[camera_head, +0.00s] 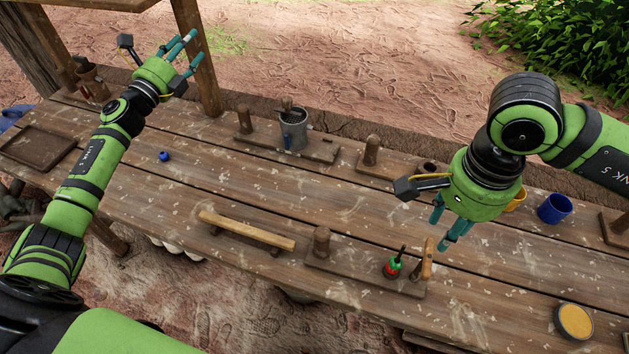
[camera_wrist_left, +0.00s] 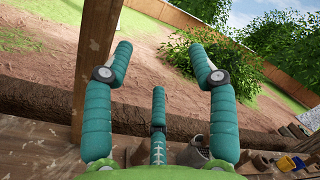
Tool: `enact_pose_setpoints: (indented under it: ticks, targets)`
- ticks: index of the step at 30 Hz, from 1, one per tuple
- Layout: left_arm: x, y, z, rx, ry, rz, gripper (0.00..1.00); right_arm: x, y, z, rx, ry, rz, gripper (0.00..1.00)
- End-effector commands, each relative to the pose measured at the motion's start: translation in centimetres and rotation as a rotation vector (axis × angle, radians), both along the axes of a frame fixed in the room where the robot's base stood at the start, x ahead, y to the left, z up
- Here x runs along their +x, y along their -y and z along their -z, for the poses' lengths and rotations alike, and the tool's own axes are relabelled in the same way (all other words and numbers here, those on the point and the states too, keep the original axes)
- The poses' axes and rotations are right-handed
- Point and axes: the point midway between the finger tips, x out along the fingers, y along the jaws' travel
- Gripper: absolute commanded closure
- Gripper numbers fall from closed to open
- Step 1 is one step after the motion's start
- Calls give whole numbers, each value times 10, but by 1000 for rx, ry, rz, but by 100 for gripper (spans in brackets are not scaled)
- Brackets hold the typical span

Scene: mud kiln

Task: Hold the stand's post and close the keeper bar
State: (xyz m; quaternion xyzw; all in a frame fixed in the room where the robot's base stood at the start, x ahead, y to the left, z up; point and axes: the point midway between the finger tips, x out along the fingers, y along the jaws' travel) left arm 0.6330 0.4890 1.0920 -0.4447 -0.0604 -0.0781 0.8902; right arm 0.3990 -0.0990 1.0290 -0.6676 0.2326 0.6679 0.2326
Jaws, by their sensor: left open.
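A low wooden stand (camera_head: 348,273) sits near the table's front edge. It has a short round post (camera_head: 321,241) at its left end and an upright wooden piece (camera_head: 428,259), perhaps the keeper bar, at its right end. A red and green item with a dark stem (camera_head: 393,267) stands between them. My right gripper (camera_head: 443,232) is above and just behind the upright piece, its fingers apart and apparently empty. My left gripper (camera_head: 190,48) is open and empty, raised over the far left edge. Its spread fingers fill the left wrist view (camera_wrist_left: 158,85).
Another stand (camera_head: 318,150) at the back holds a metal can (camera_head: 293,130). A further post (camera_head: 371,150) stands to its right. A wooden bar (camera_head: 246,230) lies left of the front stand. A blue cup (camera_head: 554,208) and a yellow-topped tin (camera_head: 574,321) are at right. A roof post (camera_head: 197,55) stands beside my left gripper.

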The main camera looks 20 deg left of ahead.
Motion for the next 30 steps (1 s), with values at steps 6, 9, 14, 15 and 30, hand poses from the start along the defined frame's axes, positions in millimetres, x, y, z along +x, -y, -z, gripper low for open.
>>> enact_pose_setpoints:
  ticks: [6,9,14,15,30]
  targets:
    - [9,133,-15,157,33,347,42,0,0,0,0,0,0,61]
    - [1,193,-16,240,35,511,42,0,0,0,0,0,0,61]
    - [-26,284,-7,401,21,781,42,0,0,0,0,0,0,61]
    - [-35,305,-3,448,15,851,42,0,0,0,0,0,0,61]
    - [-195,412,124,1605,-435,1551,42,0,0,0,0,0,0,61]
